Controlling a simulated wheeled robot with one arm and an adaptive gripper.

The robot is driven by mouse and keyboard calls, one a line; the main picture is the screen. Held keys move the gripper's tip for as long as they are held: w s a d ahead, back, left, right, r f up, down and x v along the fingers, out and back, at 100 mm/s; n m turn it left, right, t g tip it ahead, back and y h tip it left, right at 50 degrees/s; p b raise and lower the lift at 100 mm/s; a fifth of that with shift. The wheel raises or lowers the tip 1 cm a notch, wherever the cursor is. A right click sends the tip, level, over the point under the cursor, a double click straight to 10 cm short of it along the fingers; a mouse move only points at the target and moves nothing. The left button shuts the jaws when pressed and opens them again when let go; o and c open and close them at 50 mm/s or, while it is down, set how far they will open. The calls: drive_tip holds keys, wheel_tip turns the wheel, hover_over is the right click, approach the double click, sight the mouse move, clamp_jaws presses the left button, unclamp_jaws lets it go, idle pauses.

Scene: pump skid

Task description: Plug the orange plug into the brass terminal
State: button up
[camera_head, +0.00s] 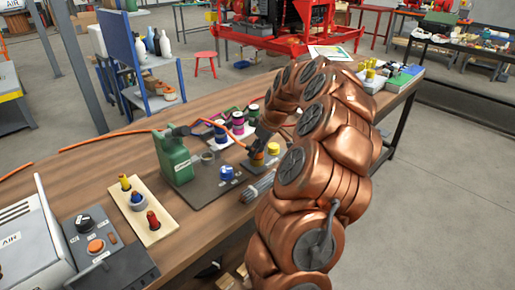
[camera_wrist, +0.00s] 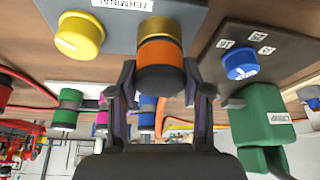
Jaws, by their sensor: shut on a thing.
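In the wrist view, which shows the bench upside down, the orange plug (camera_wrist: 160,52) with its dark end is between the fingers of my gripper (camera_wrist: 160,80), which is shut on it. The brass terminal (camera_wrist: 160,28) is directly beyond the plug, in line with it. No gap shows between them; I cannot tell how deep the plug sits. The terminal stands on a grey block (camera_wrist: 120,32) labelled TERMINAL. In the head view my gripper (camera_head: 259,147) is at the block, with a bit of the orange plug (camera_head: 257,157) showing below it.
A yellow knob (camera_wrist: 79,36) stands beside the terminal; it also shows in the head view (camera_head: 273,149). Coloured spools (camera_head: 221,131) and an orange cable (camera_head: 105,140) lie behind.

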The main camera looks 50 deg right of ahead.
drive_tip(key=o, duration=1.4)
drive_tip(key=shift+c, duration=0.2)
drive_tip(key=v, duration=1.2)
drive_tip(key=s+a+r+n+g+y+p, duration=0.1)
drive_tip(key=s+a+r+p, duration=0.1)
drive_tip(key=a, duration=1.2)
drive_tip(key=s+a+r+g+p, duration=0.2)
drive_tip(key=a+r, duration=0.1)
drive_tip(key=a, duration=1.2)
drive_tip(key=s+a+f+m+g+h+p, duration=0.1)
drive_tip(key=s+a, duration=0.3)
drive_tip(key=s, duration=0.6)
drive_tip(key=s+a+f+m+g+p, duration=0.2)
drive_tip(key=s+a, duration=0.3)
drive_tip(key=s, duration=0.6)
drive_tip(key=shift+s+a+f+h+p, duration=0.2)
drive_tip(key=shift+f+h+p, duration=0.2)
drive_tip(key=shift+f+p, duration=0.3)
